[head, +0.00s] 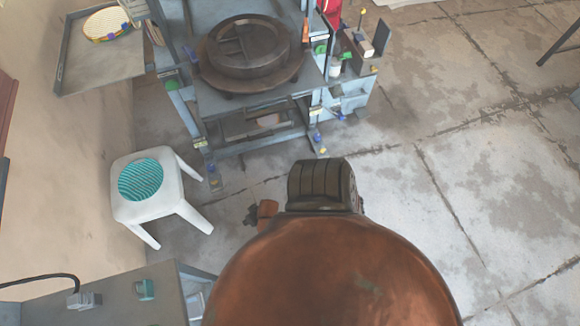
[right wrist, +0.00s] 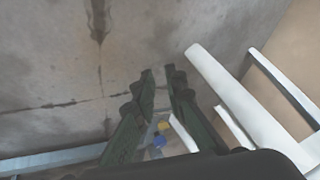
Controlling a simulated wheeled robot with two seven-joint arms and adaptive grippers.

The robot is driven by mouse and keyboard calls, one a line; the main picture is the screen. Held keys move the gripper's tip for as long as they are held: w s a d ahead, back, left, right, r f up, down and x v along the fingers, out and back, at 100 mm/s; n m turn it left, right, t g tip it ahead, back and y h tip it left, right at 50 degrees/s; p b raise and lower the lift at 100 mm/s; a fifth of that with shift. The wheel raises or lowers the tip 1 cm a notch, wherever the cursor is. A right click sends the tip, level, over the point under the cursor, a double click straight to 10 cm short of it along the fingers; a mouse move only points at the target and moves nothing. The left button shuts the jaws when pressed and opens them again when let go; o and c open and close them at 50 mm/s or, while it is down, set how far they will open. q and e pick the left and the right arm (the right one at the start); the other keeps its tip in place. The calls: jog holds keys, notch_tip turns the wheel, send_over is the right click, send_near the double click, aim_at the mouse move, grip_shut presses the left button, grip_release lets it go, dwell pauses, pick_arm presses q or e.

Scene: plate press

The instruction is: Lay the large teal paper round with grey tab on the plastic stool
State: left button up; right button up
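The white plastic stool (head: 172,203) stands upright on the floor at the left in the head view. A teal striped round (head: 140,180) lies flat on its seat, within the seat's edges. No grey tab can be made out on it. In the right wrist view, white bars (right wrist: 235,100) that look like the stool's legs cross the right side. My right gripper (right wrist: 160,73) shows there with its two dark green fingers apart and nothing between them. I cannot pick it out surely in the head view. My left gripper is not in view.
A blue-grey press stand (head: 262,100) with a heavy dark round plate (head: 245,48) stands behind the stool. A tray (head: 105,68) with a round basket (head: 108,24) is at the upper left. A grey cabinet (head: 110,298) is at the lower left.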

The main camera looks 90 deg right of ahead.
jog(key=s+a+f+n+g, duration=0.2)
jog(key=s+f+n, duration=0.1)
jog(key=s, duration=0.6)
jog(key=s+a+f+n+g, duration=0.1)
jog(key=s+a+f+n, duration=0.1)
jog(key=s, duration=0.8)
jog(key=s+a+f+n+g, duration=0.2)
jog(key=s+f+n, duration=0.2)
jog(key=s, duration=0.6)
jog(key=shift+s+f+n+g, duration=0.2)
jog(key=shift+f+n+g, duration=0.1)
jog(key=shift+f, duration=0.4)
jog(key=shift+a, duration=0.1)
pick_arm(q)
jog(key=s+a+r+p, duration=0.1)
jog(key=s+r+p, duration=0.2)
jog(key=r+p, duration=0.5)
jog(key=p, duration=0.5)
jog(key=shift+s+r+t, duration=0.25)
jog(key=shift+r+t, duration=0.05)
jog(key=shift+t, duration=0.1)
pick_arm(e)
jog(key=s+d+r, duration=0.1)
jog(key=s+r, duration=0.2)
jog(key=r, duration=0.5)
jog(key=shift+s+r+t, duration=0.2)
jog(key=shift+r+t, duration=0.1)
jog(key=shift+t, duration=0.1)
